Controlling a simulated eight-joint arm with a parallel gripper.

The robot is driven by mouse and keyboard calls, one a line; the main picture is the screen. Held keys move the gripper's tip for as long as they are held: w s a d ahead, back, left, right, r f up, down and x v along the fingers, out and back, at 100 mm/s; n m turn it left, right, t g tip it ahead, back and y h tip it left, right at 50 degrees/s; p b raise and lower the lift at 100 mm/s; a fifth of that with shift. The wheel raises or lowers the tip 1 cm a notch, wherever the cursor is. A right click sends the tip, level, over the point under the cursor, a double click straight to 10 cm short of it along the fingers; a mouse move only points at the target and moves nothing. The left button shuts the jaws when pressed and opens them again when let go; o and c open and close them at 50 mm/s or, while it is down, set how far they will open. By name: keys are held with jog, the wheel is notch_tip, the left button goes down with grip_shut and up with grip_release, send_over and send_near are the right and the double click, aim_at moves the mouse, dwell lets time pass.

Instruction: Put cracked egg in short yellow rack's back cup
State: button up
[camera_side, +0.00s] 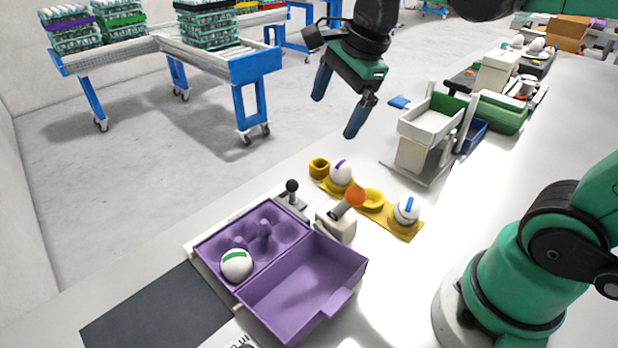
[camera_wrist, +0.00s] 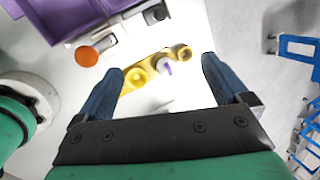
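The yellow rack (camera_side: 386,213) lies on the white table in the side view. It holds a white egg with a purple mark (camera_side: 341,172) and a white egg with a blue mark (camera_side: 406,211), with an empty cup (camera_side: 371,199) between them. A small yellow cup (camera_side: 319,168) stands at the far end. A white egg with a green mark (camera_side: 236,265) sits in the purple carton (camera_side: 330,268). I cannot make out a crack on any egg. My gripper (camera_side: 333,118) is open and empty, above the rack. The wrist view shows the purple-marked egg (camera_wrist: 167,68) between its fingers.
A white device with an orange top (camera_side: 355,194) and a black-knobbed lever (camera_side: 292,188) stand between carton and rack. A white and green machine (camera_side: 430,125) stands behind the rack to the right. A dark mat (camera_side: 155,310) lies at front left. Blue-legged carts stand beyond the table.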

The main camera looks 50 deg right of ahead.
jog(key=w+a+r, duration=0.3)
jog(key=w+a, duration=0.2)
jog(key=a, duration=0.4)
jog(key=shift+a+r, duration=0.3)
